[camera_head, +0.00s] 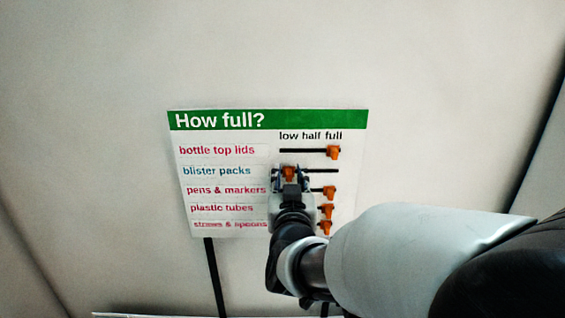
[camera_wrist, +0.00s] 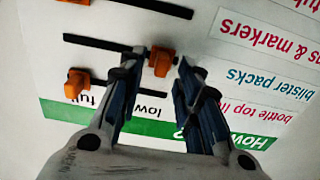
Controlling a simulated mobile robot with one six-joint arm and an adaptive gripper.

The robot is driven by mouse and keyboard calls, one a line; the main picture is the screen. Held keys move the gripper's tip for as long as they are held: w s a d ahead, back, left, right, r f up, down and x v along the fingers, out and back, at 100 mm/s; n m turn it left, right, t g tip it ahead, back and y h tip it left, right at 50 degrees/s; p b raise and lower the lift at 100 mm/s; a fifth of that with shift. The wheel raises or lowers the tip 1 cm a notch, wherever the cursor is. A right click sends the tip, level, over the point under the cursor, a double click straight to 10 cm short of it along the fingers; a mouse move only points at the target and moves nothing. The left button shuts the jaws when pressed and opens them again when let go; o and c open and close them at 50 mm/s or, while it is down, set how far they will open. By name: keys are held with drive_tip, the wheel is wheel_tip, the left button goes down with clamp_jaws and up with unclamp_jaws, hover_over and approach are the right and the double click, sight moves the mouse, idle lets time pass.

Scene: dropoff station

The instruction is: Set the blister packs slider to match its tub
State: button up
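The blister packs slider has an orange knob (camera_head: 289,172) on a dark horizontal slot, at the slot's left part, under the "low" label. The knob also shows in the wrist view (camera_wrist: 161,62), where the board appears upside down. My gripper (camera_head: 290,180) is at this row; in the wrist view my gripper (camera_wrist: 160,72) has its fingers apart, one on each side of the knob. Small gaps seem to show beside the knob; whether a finger touches it I cannot tell. The blister packs tub is not in view.
The white "How full?" board (camera_head: 180,135) has other orange knobs: bottle top lids (camera_head: 333,152) just above, pens and markers (camera_head: 330,191) just below, plastic tubes (camera_head: 326,210) and straws and spoons (camera_head: 325,228) lower. These sit toward the right. The slot right of the blister packs knob is clear.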

drive_tip(key=shift+w, duration=0.55)
clamp_jaws()
idle(0.5)
